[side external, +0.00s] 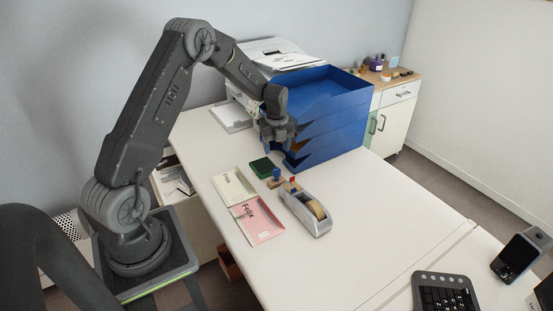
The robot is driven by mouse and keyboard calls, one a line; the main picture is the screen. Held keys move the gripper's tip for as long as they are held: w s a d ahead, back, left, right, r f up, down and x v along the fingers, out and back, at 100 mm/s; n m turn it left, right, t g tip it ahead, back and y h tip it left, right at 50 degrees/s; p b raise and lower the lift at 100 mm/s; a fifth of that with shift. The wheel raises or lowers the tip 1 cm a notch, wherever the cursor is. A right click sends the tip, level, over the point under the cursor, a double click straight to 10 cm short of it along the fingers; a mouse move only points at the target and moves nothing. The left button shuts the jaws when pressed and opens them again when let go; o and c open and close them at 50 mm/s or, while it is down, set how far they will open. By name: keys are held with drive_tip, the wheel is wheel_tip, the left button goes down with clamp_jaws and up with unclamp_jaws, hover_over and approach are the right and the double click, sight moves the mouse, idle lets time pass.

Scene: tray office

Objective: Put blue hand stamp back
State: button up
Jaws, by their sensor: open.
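The blue hand stamp (277,174) is small and stands on the white desk, just right of a dark green pad (262,168). A small brown block with a red part (291,183) is close to it on the right; whether they touch is too small to tell. My gripper (284,147) is open and points down above and slightly behind the stamp, in front of the blue trays. I see nothing between its fingers, though the fingertips are dark and small here.
A blue stacked tray unit (330,127) stands close behind and right of my gripper. A tape dispenser (306,211) and two papers, cream (234,187) and pink (257,221), lie in front. A printer (277,55) stands behind.

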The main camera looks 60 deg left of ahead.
drive_tip(key=s+d+r+n+t, duration=0.1)
drive_tip(key=s+d+r+n, duration=0.25)
drive_tip(key=d+r, duration=0.45)
drive_tip(key=s+d+r+n+t, duration=0.1)
drive_tip(key=s+d+r+n, duration=0.3)
drive_tip(key=r, duration=0.6)
drive_tip(key=s+d+r+n+t, duration=0.1)
drive_tip(key=s+d+r+n, duration=0.1)
drive_tip(key=s+d+n, duration=0.4)
drive_tip(key=s+d+r+n+t, duration=0.2)
drive_tip(key=s+d+n, duration=0.4)
drive_tip(key=s, duration=0.5)
drive_tip(key=shift+r+n+t, duration=0.3)
drive_tip(key=shift+r+n, duration=0.45)
drive_tip(key=shift+r, duration=0.1)
